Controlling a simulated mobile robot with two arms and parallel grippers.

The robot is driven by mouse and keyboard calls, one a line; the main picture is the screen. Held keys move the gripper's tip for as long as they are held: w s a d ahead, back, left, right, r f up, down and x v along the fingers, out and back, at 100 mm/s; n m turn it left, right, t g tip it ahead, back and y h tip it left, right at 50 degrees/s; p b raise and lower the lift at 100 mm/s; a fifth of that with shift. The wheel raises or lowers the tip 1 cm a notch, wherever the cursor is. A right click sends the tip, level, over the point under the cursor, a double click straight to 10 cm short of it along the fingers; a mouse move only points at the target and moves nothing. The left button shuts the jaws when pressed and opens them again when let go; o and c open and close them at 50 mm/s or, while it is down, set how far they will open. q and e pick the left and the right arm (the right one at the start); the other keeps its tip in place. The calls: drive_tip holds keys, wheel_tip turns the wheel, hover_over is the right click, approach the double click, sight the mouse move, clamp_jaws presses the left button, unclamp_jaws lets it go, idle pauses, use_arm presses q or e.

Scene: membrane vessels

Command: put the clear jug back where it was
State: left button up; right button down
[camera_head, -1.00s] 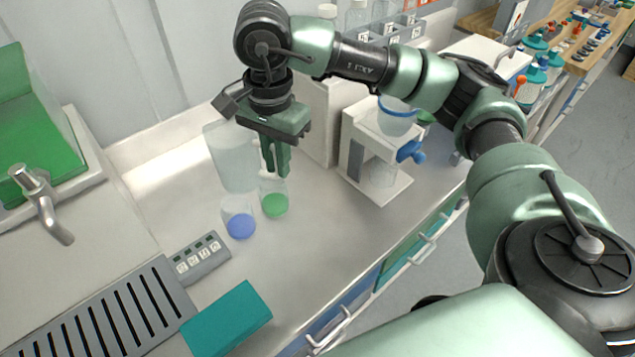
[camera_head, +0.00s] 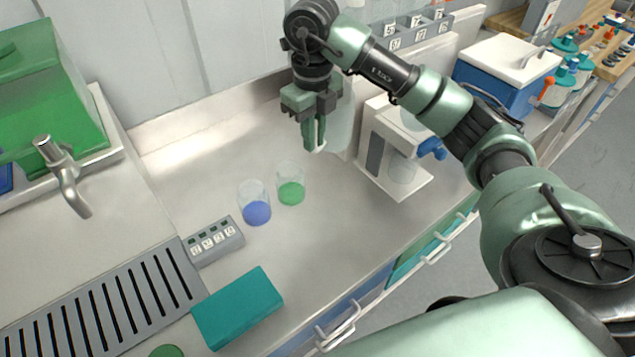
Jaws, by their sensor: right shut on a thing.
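The clear jug (camera_head: 341,125) is a tall, pale, see-through vessel towards the back of the counter, partly hidden behind my right gripper. My right gripper (camera_head: 315,148) points down at the jug's left side, its fingers shut on the jug. I cannot tell whether the jug's base touches the counter. My left gripper is not in view.
Two clear beakers stand in front, one with blue contents (camera_head: 257,212), one with green (camera_head: 291,194). A white dispenser (camera_head: 410,185) stands close on the right. A grey labelled block (camera_head: 215,243) and a teal box (camera_head: 238,308) lie nearer. Counter left of the beakers is clear.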

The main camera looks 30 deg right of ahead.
wheel_tip(320, 180, down, 14)
drive_tip(key=shift+r+p, duration=0.1)
drive_tip(key=shift+p, duration=1.15)
drive_tip(key=shift+f, duration=0.25)
drive_tip(key=c, duration=1.9)
unclamp_jaws()
drive_tip(key=shift+f, duration=0.15)
drive_tip(key=o, duration=0.4)
drive_tip(key=shift+o, duration=0.2)
drive_tip(key=shift+r, duration=0.2)
